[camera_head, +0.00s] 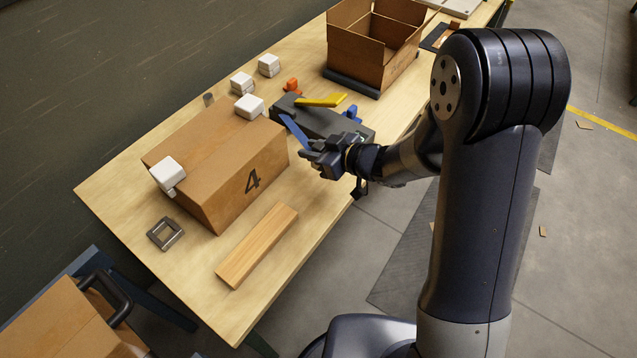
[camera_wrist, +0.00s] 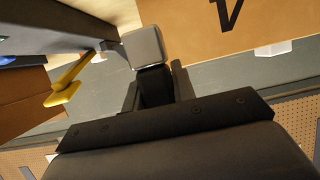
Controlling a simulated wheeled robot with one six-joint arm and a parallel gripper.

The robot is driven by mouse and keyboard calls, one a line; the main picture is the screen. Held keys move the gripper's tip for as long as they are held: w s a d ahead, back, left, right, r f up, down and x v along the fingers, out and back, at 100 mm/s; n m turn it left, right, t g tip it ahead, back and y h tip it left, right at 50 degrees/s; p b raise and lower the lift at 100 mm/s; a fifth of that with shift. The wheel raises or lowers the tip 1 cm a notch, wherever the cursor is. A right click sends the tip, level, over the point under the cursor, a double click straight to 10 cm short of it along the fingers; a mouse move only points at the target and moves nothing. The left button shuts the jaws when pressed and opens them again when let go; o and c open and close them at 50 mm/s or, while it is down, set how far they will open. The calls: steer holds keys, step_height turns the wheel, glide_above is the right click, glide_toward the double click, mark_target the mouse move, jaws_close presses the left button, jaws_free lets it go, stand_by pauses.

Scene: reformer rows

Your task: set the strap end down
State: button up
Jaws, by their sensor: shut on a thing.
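My gripper (camera_head: 312,152) is shut on the end of a blue strap (camera_head: 293,130), to the right of the cardboard box marked 4 (camera_head: 225,165). The strap slants up and left from my jaws toward a dark grey device (camera_head: 325,120) with a yellow lever (camera_head: 322,101). In the wrist view the yellow lever (camera_wrist: 68,88) is at the left, and part of the box (camera_wrist: 270,25) is at the upper right. The held strap end is hidden by my fingers in the wrist view. Whether it touches the table cannot be told.
White corner blocks (camera_head: 168,172) sit on the box's edges, with others (camera_head: 269,65) behind it. A wooden bar (camera_head: 257,245) and a grey metal buckle (camera_head: 165,233) lie on the table in front. An open carton (camera_head: 350,50) stands at the back. Bare tabletop (camera_head: 310,205) shows below my gripper.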

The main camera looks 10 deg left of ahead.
step_height(320, 180, down, 10)
steer(key=shift+r, duration=0.15)
stand_by(0.4)
steer(key=shift+f, duration=0.25)
steer(key=o, duration=1)
steer(key=shift+r, duration=0.1)
steer(key=shift+r, duration=0.15)
steer(key=b+v, duration=0.1)
steer(key=v, duration=1.1)
